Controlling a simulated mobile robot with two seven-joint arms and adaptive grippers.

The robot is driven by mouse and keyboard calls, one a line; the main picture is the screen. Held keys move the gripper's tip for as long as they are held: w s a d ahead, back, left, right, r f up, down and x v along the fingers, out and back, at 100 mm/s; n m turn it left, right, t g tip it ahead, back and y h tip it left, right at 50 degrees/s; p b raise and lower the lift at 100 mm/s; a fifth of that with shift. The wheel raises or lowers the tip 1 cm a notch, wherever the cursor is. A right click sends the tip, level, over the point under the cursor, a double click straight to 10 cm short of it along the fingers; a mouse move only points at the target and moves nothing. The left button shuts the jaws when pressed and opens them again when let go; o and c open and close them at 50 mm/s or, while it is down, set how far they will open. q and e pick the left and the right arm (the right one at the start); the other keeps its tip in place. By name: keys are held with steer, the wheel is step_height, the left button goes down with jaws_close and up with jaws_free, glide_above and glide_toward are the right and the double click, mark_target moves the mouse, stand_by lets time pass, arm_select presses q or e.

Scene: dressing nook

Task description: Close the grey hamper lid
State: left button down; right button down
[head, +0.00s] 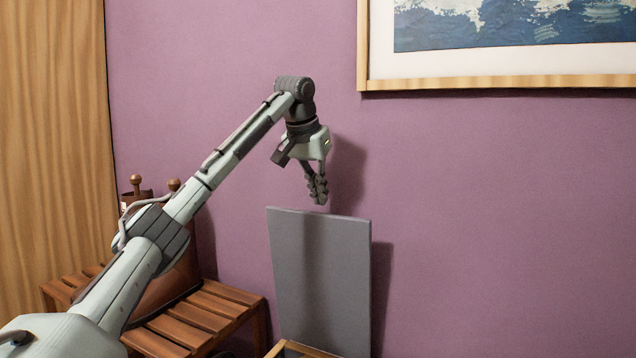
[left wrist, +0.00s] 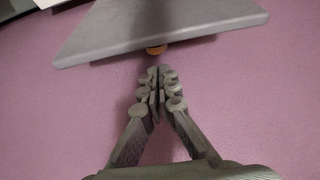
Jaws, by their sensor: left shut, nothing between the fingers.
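The grey hamper lid (head: 320,275) stands raised, nearly upright, close to the purple wall in the head view. Only a corner of the hamper's rim (head: 290,350) shows at the bottom edge; the rest of the hamper is out of frame. My left gripper (head: 319,200) is shut and empty, pointing down just above the lid's top edge. In the left wrist view, the shut fingertips (left wrist: 158,78) are near the edge of the lid (left wrist: 150,30); I cannot tell whether they touch it. My right gripper is not in view.
A slatted wooden bench (head: 205,315) stands left of the lid, with a brown bag-like object (head: 170,285) on it, partly behind my left arm. A framed picture (head: 500,82) hangs on the wall at upper right. The wall right of the lid is bare.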

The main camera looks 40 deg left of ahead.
arm_select(q)
steer(key=shift+x, duration=2.35)
